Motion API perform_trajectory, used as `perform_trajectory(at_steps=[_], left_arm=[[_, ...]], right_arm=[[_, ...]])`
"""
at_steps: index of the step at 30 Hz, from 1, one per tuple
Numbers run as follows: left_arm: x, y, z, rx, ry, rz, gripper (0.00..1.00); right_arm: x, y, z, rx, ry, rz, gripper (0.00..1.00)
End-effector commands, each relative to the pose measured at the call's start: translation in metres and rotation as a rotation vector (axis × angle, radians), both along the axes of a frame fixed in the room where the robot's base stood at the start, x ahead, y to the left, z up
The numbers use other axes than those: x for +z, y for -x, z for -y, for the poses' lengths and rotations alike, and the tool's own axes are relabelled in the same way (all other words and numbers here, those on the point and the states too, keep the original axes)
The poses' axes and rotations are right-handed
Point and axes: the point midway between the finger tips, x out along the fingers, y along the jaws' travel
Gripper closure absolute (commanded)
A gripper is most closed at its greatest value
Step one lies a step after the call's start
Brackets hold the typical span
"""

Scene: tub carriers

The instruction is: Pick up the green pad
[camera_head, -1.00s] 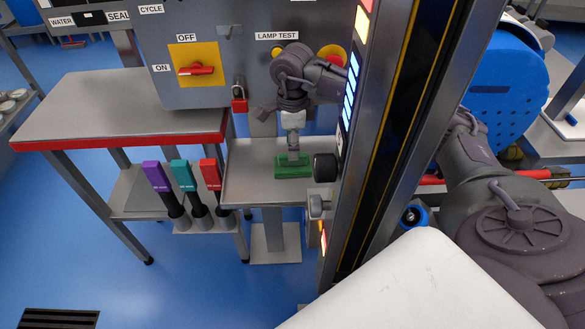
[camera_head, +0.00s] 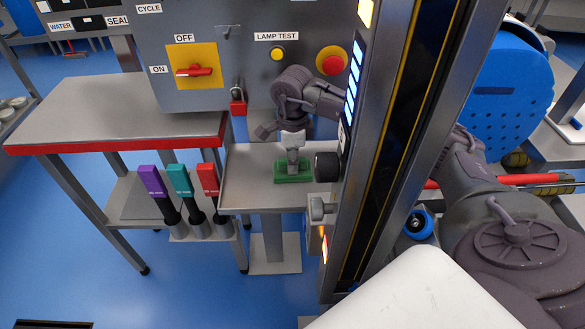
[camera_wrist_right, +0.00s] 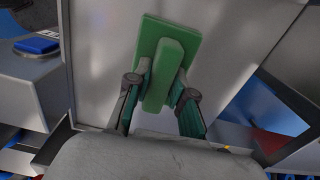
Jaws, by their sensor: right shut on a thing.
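The green pad (camera_head: 281,176) is a flat green block with a raised rib along its middle. In the head view it shows on the small grey table, with no clear gap under it. My right gripper (camera_head: 293,164) points down at it from above. In the right wrist view the pad's rib (camera_wrist_right: 162,75) stands between the two fingers of my right gripper (camera_wrist_right: 160,92), which is shut on it. The fingers cover parts of the pad's near sides. My left gripper is not in view.
The small grey table (camera_head: 245,190) has bare room left of the pad. A grey control panel (camera_head: 240,60) with a red padlock (camera_head: 237,107) stands behind. Purple, teal and red handles (camera_head: 180,180) stand at left. A dark knob (camera_head: 327,166) is close to the pad's right.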

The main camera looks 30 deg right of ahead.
Motion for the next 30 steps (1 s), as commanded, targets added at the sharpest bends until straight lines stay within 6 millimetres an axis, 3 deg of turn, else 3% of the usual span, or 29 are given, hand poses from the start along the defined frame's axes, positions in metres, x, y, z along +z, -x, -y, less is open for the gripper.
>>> perform_trajectory(at_steps=[8,22,30], left_arm=[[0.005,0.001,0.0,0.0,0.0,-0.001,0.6],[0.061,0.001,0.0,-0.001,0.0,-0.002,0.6],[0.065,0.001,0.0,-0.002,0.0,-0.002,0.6]], right_arm=[[0.006,0.0,0.0,0.0,0.001,-0.002,1.0],[0.091,0.0,0.0,0.0,0.001,0.0,1.0],[0.1,0.001,0.0,0.0,0.001,-0.003,1.0]])
